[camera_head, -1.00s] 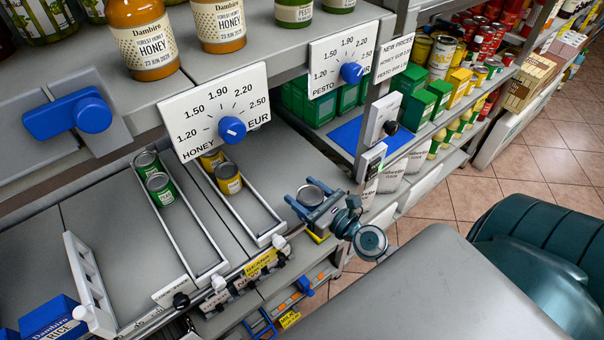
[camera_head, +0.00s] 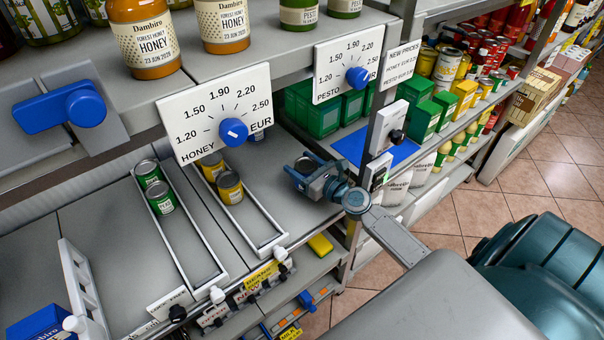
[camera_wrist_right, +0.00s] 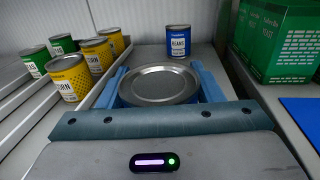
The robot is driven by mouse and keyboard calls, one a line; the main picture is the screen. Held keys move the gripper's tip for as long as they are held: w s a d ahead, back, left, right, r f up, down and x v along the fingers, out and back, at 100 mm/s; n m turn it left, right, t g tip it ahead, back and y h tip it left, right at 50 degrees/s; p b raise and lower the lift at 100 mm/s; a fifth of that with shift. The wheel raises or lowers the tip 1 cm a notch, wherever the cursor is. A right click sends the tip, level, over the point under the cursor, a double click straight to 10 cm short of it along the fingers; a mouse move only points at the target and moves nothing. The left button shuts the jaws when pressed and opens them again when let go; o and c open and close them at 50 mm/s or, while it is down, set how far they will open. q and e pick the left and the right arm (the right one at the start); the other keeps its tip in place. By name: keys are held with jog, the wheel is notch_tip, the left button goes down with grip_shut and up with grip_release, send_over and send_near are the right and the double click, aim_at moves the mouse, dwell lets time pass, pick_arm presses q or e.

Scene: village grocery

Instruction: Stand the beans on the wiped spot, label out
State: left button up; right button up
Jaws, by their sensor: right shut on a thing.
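My right gripper (camera_head: 308,172) is shut on a can with a bare silver lid (camera_wrist_right: 158,85), over the shelf board right of the can lanes. The fingers clasp both sides; its label is hidden, and I cannot tell whether its base touches the board. A blue beans can (camera_wrist_right: 178,41) stands upright behind it in the wrist view, label facing the camera. In the head view that can (camera_head: 257,136) is mostly hidden by the honey price sign. No wiped spot can be told from the grey board (camera_head: 283,205). My left gripper is not in view.
Yellow corn cans (camera_head: 229,187) and green cans (camera_head: 160,198) stand in railed lanes to the left. Green boxes (camera_wrist_right: 279,40) and a blue mat (camera_wrist_right: 303,112) lie to the right. A yellow sponge-like block (camera_head: 320,245) lies below the shelf's front. The honey sign (camera_head: 217,112) overhangs the back.

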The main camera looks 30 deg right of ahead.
notch_tip(320, 180, down, 2)
jog(key=shift+f+b, duration=0.15)
jog(key=shift+b, duration=0.4)
jog(key=o, duration=1.1)
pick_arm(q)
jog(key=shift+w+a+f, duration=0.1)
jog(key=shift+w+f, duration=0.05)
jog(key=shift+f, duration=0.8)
pick_arm(e)
jog(key=shift+o, duration=0.2)
